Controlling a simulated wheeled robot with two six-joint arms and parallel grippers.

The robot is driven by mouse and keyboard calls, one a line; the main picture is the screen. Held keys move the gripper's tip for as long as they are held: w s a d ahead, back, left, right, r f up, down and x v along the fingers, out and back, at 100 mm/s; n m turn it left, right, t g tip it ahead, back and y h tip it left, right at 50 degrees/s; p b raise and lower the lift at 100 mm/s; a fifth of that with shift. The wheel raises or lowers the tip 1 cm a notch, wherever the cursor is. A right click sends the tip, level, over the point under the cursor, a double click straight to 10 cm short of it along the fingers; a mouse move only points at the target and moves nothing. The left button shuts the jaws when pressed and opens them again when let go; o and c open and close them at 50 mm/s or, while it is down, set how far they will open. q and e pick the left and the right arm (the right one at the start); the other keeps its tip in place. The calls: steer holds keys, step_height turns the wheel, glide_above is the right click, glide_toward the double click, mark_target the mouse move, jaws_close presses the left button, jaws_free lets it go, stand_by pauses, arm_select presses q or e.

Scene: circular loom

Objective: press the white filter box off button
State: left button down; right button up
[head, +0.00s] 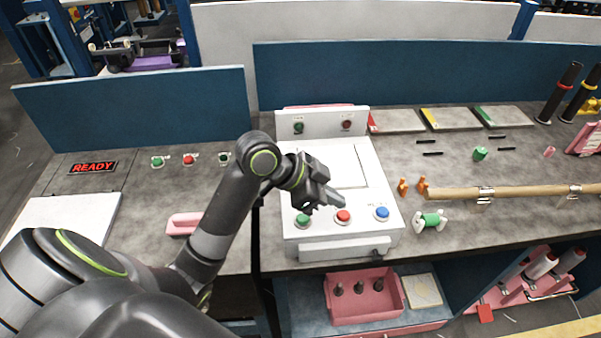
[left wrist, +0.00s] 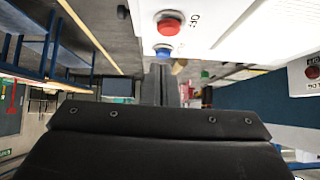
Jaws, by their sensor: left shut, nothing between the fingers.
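The white box (head: 300,180) stands mid-table. Its front edge carries a green button (head: 302,220), a red button (head: 343,216) and a blue button (head: 381,213). Its raised back panel (head: 322,119) has another green button (head: 298,127) and a red button (head: 347,125). My left gripper (head: 338,202) is shut and empty, over the box's front part close to the front red button. In the left wrist view, its fingers (left wrist: 160,84) point toward the blue button (left wrist: 163,52), with the front red button (left wrist: 168,25), marked OFF, just beyond. Contact cannot be told. My right gripper is not in view.
A side panel (head: 93,167) reads READY, near small green and red buttons (head: 189,160). Blue partitions (head: 400,75) stand behind.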

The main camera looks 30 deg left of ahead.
arm_select(q)
steer(key=v, duration=0.8)
steer(key=shift+a+r, duration=0.3)
steer(key=shift+a, duration=0.1)
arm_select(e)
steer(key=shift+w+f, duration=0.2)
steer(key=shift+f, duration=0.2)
